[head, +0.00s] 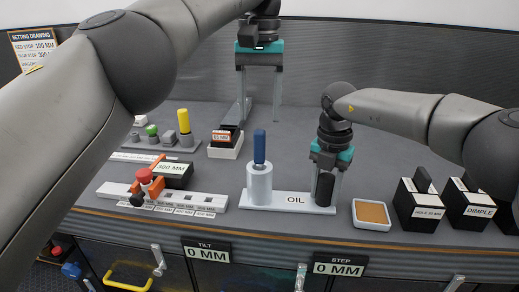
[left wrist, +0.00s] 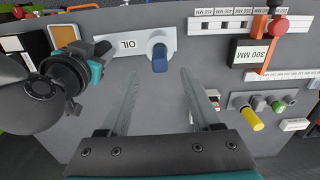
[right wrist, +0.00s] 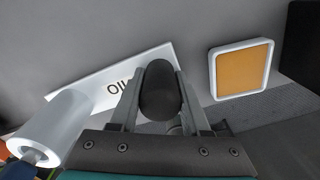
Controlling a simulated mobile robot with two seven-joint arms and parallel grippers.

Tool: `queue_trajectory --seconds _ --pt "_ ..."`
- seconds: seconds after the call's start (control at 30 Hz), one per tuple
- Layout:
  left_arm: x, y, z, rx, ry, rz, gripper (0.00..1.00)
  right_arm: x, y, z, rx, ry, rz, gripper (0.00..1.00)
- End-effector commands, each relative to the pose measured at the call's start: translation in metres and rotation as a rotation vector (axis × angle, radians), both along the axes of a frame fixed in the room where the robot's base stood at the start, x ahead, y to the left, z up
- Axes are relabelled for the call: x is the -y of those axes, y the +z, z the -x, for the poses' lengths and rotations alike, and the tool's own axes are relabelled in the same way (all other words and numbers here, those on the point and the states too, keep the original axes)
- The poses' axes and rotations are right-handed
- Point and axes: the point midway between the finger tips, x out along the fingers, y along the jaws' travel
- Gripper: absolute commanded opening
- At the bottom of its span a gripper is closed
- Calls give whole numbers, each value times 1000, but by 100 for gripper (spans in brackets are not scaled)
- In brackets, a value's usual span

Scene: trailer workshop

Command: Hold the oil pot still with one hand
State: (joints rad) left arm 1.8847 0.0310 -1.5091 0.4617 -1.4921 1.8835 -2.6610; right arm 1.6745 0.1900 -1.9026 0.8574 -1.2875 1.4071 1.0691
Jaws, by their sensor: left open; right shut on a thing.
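The oil pot is a white cylinder (head: 259,187) on a white plate marked OIL (head: 292,201), with a blue handle (head: 259,146) standing upright out of its top. A black upright grip (head: 324,188) stands at the plate's right end. My right gripper (head: 326,182) is shut on this black grip, which also shows between its fingers in the right wrist view (right wrist: 160,92). My left gripper (head: 260,112) is open and empty, pointing down behind the pot. In the left wrist view, the blue handle (left wrist: 160,58) lies ahead of its spread fingers.
An orange pad in a white tray (head: 371,226) lies right of the plate. Black blocks (head: 418,206) stand further right. A slotted white rail with a red-knobbed stop (head: 148,180) and a 300 MM block (head: 174,175) lie left. A yellow-handled piece (head: 185,128) stands behind them.

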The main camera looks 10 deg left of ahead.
Motion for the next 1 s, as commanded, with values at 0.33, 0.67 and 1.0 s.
queue_trajectory --seconds 0.33,0.67,1.0 --pt "-1 -37 1 -3 0 1 65 0 0 0 0 1 1 0" --pt "0 -88 1 -1 2 1 65 0 0 0 0 1 1 0" --pt "0 -102 1 1 1 2 65 0 0 0 0 1 0 0"
